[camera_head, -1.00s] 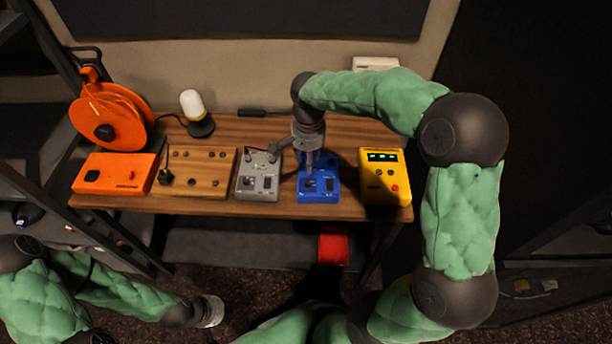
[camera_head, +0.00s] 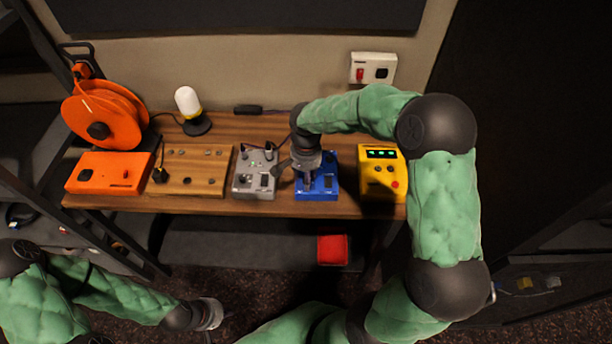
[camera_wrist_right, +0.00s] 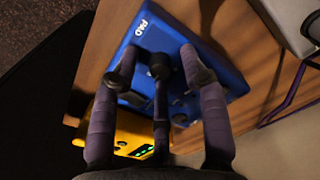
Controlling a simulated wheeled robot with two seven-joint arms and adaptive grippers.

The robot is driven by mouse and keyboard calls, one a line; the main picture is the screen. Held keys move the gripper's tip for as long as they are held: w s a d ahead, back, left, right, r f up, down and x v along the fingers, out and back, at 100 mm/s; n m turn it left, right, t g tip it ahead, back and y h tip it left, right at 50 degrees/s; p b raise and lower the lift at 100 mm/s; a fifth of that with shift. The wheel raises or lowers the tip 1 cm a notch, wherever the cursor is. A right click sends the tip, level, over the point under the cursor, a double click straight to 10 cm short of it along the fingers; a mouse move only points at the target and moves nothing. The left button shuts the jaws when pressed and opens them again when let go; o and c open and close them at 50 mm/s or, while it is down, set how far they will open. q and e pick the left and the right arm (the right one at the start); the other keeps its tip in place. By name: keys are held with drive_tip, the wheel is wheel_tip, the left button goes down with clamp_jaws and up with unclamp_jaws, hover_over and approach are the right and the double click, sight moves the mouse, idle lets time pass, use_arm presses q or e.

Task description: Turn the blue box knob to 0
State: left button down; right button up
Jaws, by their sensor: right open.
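The blue box (camera_head: 330,183) sits on the wooden desk, between the grey box and the yellow box. My right gripper (camera_head: 307,181) points down over the left part of the blue box and hides some of its top. In the right wrist view the blue box (camera_wrist_right: 172,32) carries the label "PAD". There the fingers of my right gripper (camera_wrist_right: 162,75) are spread apart over its face. The knob and its setting cannot be made out behind the fingers. My left gripper (camera_head: 211,313) is low at the left, away from the desk; its jaws are too small to read.
A grey box (camera_head: 254,182) stands close left of the blue box, a yellow box (camera_head: 381,182) to its right. A wooden panel (camera_head: 190,172), orange box (camera_head: 110,172), orange cable reel (camera_head: 103,115) and lamp (camera_head: 190,108) are farther left. A wall socket (camera_head: 372,68) is behind.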

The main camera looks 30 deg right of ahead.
clamp_jaws()
drive_tip(key=shift+n, duration=0.4)
drive_tip(key=n+p, duration=0.2)
drive_tip(key=n, duration=0.1)
drive_tip(key=shift+r+n, duration=0.1)
drive_tip(key=shift+n, duration=0.3)
drive_tip(key=n+p, duration=0.2)
drive_tip(key=n, duration=0.2)
drive_tip(key=shift+n, duration=0.3)
drive_tip(key=n+p, duration=0.1)
drive_tip(key=n, duration=0.3)
drive_tip(key=shift+p, duration=0.4)
drive_tip(key=n+p, duration=0.1)
drive_tip(key=n, duration=0.3)
drive_tip(key=shift+n+p, duration=0.3)
drive_tip(key=shift+p, duration=0.1)
